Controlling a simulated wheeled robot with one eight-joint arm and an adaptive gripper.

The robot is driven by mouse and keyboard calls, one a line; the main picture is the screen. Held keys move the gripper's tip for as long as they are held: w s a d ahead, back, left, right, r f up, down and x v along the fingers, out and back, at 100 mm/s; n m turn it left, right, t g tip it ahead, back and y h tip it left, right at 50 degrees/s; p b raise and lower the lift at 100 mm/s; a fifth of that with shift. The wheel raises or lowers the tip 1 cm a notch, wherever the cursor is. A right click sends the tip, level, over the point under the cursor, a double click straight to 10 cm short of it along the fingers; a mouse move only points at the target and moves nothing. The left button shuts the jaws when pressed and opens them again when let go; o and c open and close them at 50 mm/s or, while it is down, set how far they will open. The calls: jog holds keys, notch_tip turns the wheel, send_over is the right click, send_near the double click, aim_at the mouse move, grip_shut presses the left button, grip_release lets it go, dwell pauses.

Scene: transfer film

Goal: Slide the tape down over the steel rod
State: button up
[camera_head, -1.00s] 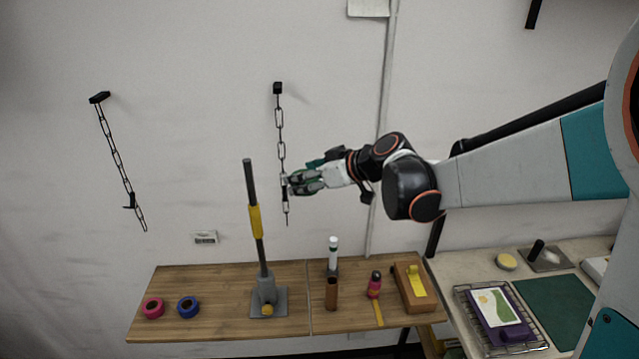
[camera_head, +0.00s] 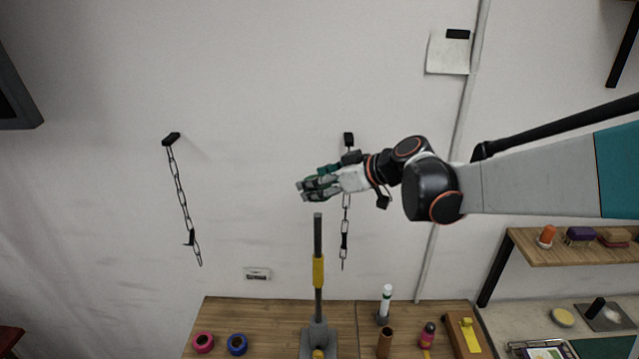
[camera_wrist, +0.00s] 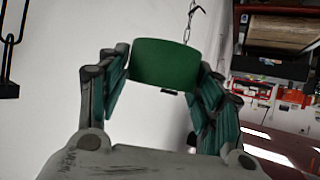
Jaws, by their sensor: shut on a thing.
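The steel rod (camera_head: 318,235) stands upright in a grey base (camera_head: 318,338) on the wooden table, with a yellow band (camera_head: 318,271) around its middle. My gripper (camera_head: 305,190) is a little above the rod's top end in the head view; whether it is directly over the rod in depth I cannot tell. In the wrist view my gripper (camera_wrist: 165,85) is shut on a green roll of tape (camera_wrist: 165,65), held between its two fingers. The tape's hole is not visible from this side. In the head view the tape is mostly hidden by the fingers.
A pink roll (camera_head: 203,342) and a blue roll (camera_head: 237,344) lie at the table's left. One chain (camera_head: 344,240) hangs behind my wrist, another (camera_head: 181,200) farther left.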

jog(key=b, duration=0.5)
send_over(319, 315)
jog(key=w, duration=0.1)
jog(key=shift+f, duration=2.6)
jog(key=shift+f, duration=0.1)
jog(key=shift+f+b, duration=0.6)
jog(key=shift+b, duration=0.05)
jog(key=shift+f+b, duration=16.85)
jog(key=shift+f, duration=4.5)
